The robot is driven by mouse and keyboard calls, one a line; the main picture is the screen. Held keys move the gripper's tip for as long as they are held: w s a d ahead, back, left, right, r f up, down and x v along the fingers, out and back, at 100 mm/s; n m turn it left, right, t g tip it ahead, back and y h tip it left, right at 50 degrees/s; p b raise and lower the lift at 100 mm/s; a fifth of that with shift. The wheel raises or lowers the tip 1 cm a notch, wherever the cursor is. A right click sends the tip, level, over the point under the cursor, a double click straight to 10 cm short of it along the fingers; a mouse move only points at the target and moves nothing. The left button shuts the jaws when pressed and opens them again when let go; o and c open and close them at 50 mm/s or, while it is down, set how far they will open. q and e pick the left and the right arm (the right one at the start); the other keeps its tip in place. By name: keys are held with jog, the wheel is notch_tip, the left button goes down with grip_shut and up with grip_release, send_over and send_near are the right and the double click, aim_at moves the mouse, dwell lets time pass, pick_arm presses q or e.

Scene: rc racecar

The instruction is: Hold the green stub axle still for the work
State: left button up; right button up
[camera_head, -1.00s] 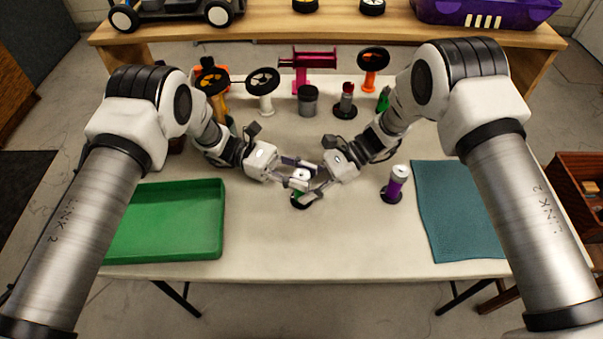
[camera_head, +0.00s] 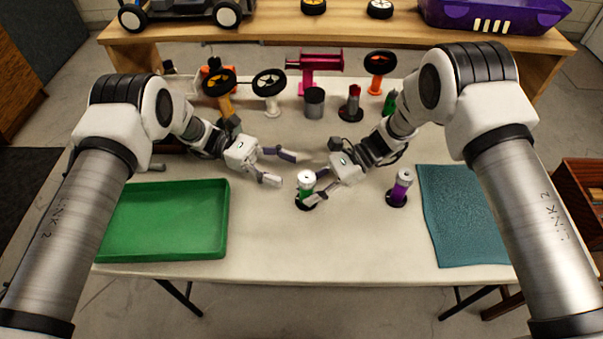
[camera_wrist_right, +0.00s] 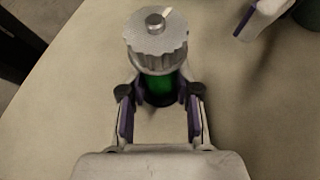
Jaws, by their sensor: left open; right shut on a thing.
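The green stub axle (camera_head: 304,192) stands upright on a round black base near the middle of the table. It has a silver, ridged top (camera_wrist_right: 156,40) with a small stud and a white mark. My right gripper (camera_head: 313,184) is shut on the green stub axle from the right. In the right wrist view its purple-padded fingers (camera_wrist_right: 158,95) lie on both sides of the green body, below the silver top. My left gripper (camera_head: 283,168) is open and empty, up and left of the axle and apart from it. Part of it shows in the right wrist view (camera_wrist_right: 258,18).
A purple-bodied piece (camera_head: 401,190) stands right of my right gripper. A green tray (camera_head: 165,222) is at the left and a teal mat (camera_head: 463,215) at the right. Wheels on stands, a grey cup (camera_head: 314,102) and a magenta stand (camera_head: 308,72) line the back. The front middle is clear.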

pick_arm(q)
jog(key=v, duration=0.5)
jog(key=shift+w+a, duration=0.1)
jog(key=shift+a, duration=0.25)
pick_arm(e)
jog(key=o, duration=1.2)
jog(key=shift+c, duration=0.2)
jog(key=shift+d, duration=0.1)
jog(key=v, duration=1.1)
jog(key=shift+w+d+r, duration=0.2)
jog(key=shift+d, duration=0.15)
